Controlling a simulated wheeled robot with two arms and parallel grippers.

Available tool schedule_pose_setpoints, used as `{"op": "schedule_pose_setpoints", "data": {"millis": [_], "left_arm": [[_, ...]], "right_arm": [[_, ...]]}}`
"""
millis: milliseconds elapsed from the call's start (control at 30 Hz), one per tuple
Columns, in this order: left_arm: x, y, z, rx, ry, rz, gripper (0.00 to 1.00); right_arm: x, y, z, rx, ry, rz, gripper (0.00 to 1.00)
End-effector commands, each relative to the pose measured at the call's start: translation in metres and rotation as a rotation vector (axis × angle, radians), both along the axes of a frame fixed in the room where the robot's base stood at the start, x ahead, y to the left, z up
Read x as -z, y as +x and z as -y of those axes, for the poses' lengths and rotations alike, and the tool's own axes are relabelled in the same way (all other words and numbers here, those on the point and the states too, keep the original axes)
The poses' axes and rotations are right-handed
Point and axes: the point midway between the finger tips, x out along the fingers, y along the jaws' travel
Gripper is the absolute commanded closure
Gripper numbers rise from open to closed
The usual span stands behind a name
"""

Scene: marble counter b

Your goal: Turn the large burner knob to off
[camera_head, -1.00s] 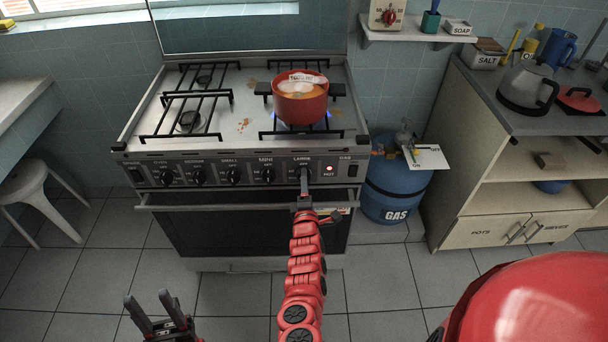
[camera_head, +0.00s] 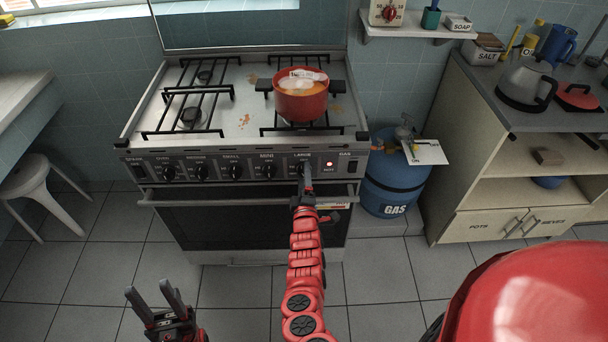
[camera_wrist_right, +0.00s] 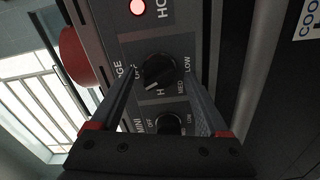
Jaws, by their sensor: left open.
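The large burner knob (camera_wrist_right: 160,68) is black and round, on the stove's front panel; in the head view my gripper mostly hides it. In the right wrist view its white mark points down-left, between OFF and HI. My right gripper (camera_head: 306,180) is at this knob, its fingers apart on either side, with slight gaps seeming to show. My left gripper (camera_head: 151,290) is open and empty, low over the floor. The red pot (camera_head: 300,100) stands on the front right burner, and no blue flame shows under it. The red HOT lamp (camera_head: 329,164) is lit.
The mini knob (camera_wrist_right: 168,124) sits beside the large knob, close to my right fingers. The oven handle (camera_head: 230,198) runs below the panel. A blue gas cylinder (camera_head: 390,185) stands right of the stove. A stool (camera_head: 45,195) is at left. The floor in front is clear.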

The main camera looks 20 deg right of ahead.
Motion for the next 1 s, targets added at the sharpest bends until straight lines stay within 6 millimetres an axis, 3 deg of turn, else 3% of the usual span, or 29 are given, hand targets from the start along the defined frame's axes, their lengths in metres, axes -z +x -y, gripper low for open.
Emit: {"op": "schedule_pose_setpoints", "data": {"millis": [233,367,767,1000], "left_arm": [[0.000,0.000,0.000,0.000,0.000,0.000,0.50],[0.010,0.000,0.000,0.000,0.000,0.000,0.50],[0.057,0.000,0.000,0.000,0.000,0.000,0.50],[0.082,0.000,0.000,0.000,0.000,0.000,0.50]], "right_arm": [[0.000,0.000,0.001,0.001,-0.002,0.000,0.20],[0.003,0.000,0.001,0.003,-0.082,-0.021,0.20],[0.005,0.000,0.000,0.002,-0.667,-0.189,0.20],[0.004,0.000,0.000,0.002,-1.092,-0.308,0.20]]}}
